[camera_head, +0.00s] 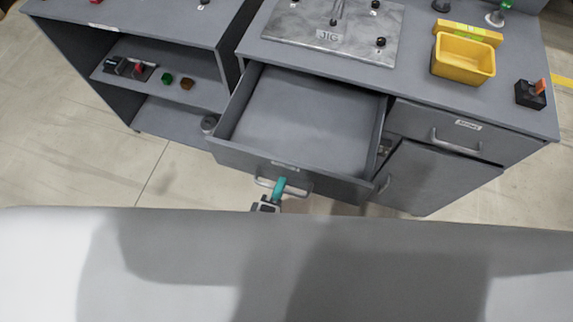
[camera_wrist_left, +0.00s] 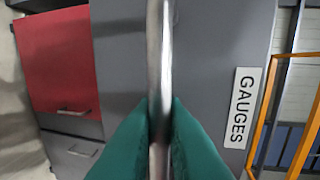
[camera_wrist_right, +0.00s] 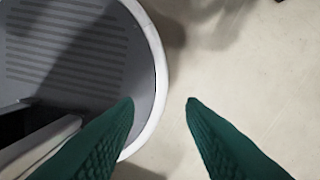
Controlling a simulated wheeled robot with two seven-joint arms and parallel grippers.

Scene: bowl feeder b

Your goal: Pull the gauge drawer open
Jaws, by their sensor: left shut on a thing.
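The gauge drawer (camera_head: 310,112) stands pulled well out from the grey workbench in the head view, and its inside looks empty. Its front carries a label that reads GAUGES in the left wrist view (camera_wrist_left: 240,108). My left gripper (camera_head: 279,188) is at the drawer's bar handle (camera_head: 298,188). In the left wrist view its green fingers (camera_wrist_left: 159,115) are shut on the metal handle (camera_wrist_left: 159,60), one on each side. My right gripper (camera_wrist_right: 160,102) shows only in its own wrist view. It is open and empty above the pale floor, beside a round grey base with a white rim.
A second, shut drawer (camera_head: 448,140) and a cabinet door (camera_head: 432,178) that looks ajar are to the right. A yellow bin (camera_head: 463,60) and a jig plate (camera_head: 335,30) are on the bench top. An open shelf unit (camera_head: 165,75) with small parts stands at the left.

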